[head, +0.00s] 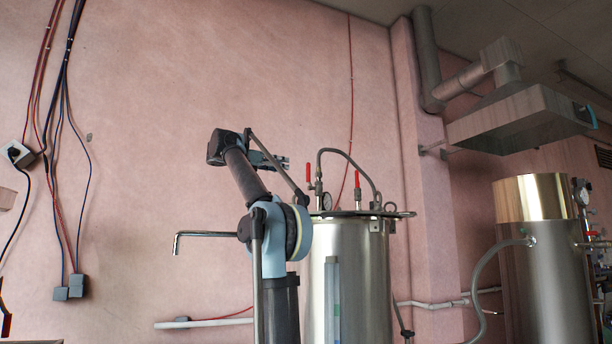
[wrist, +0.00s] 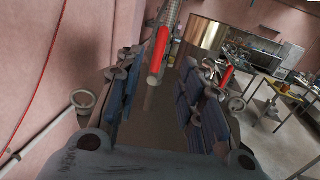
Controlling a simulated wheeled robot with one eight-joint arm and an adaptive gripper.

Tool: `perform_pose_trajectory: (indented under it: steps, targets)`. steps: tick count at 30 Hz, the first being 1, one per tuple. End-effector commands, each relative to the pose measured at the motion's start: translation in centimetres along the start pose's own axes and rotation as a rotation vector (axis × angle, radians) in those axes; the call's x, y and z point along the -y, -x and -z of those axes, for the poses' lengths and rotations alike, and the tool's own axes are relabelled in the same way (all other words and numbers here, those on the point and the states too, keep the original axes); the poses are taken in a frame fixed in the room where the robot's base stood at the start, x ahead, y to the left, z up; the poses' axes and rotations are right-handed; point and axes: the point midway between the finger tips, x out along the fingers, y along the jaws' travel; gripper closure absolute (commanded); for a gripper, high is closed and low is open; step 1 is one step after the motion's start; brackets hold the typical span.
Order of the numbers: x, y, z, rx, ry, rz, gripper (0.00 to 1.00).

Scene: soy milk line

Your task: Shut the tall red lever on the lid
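The tall red lever (head: 308,172) stands upright on a valve on the lid (head: 350,214) of a steel tank (head: 350,285). A second, lower red lever (head: 359,187) stands upright to its right; it also appears in the wrist view (wrist: 227,76), beside the right finger. My gripper (head: 284,162) is just left of the tall lever, near the height of its top. In the wrist view my gripper (wrist: 162,72) has its fingers wide apart. The tall lever (wrist: 158,58) shows in the gap, nearer the left finger. I cannot tell whether a finger touches it.
A grey hose (head: 345,152) arches over the lid between the valves. A gauge (head: 327,201) sits beside the tall lever's valve. A metal hood (head: 525,118) hangs at the upper right, above another steel vessel (head: 545,270).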

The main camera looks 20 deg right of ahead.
Motion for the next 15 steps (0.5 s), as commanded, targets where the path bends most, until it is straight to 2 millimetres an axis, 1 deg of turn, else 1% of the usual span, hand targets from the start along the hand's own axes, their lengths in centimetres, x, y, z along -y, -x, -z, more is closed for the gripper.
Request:
perform_pose_trajectory:
  steps: [1, 5, 15]
  targets:
    - [0.0, -0.8, 0.0, 0.000, 0.000, 0.003, 0.65]
    - [0.0, -2.6, 0.0, 0.000, 0.000, 0.000, 0.65]
    - [0.0, -8.0, 0.0, 0.000, 0.000, -0.001, 0.65]
